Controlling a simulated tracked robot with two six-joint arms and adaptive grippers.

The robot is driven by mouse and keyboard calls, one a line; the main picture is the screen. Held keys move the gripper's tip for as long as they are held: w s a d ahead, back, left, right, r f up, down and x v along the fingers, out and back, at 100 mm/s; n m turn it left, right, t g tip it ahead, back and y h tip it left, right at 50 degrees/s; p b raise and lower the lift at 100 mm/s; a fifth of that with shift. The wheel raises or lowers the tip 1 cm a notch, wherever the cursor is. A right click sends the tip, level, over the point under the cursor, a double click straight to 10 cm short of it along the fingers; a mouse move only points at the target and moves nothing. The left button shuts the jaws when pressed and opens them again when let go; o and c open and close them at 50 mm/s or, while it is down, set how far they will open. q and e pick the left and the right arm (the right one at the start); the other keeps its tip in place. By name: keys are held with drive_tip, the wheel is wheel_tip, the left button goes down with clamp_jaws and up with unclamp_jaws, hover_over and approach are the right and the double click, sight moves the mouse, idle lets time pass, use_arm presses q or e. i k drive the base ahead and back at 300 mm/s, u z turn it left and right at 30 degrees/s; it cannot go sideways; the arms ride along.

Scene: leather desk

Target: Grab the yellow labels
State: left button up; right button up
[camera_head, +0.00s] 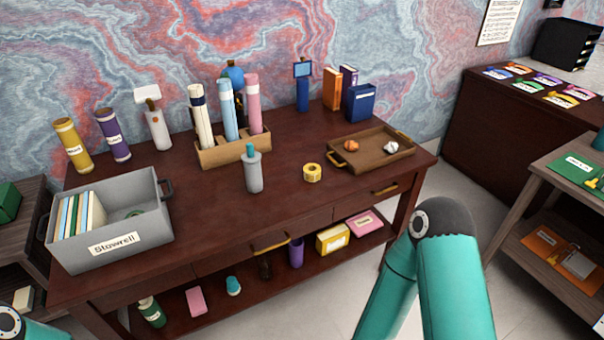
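A small yellow roll (312,173) with a pale label on its side sits on the dark wooden desk (290,205), right of the middle, between a grey bottle and a brown tray. It looks like the yellow labels. A yellow box (332,239) with a white label is on the desk's lower shelf. Neither gripper is in view. Only a teal part of my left arm shows at the bottom left corner, and teal links of my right arm stand in front of the desk's right end.
A grey bottle (253,170) stands left of the roll. A brown tray (397,157) holds two small objects. A wooden holder (208,155) with tall tubes is behind; a grey bin (75,245) stands at left. Bare desktop lies in front of the roll.

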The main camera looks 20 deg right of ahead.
sight(312, 172)
drive_tip(key=z, duration=0.4)
drive_tip(key=i, duration=0.2)
drive_tip(key=u, duration=2.85)
drive_tip(key=k, duration=2.05)
drive_tip(key=z, duration=1.5)
drive_tip(key=i, duration=1.05)
drive_tip(key=z, duration=0.15)
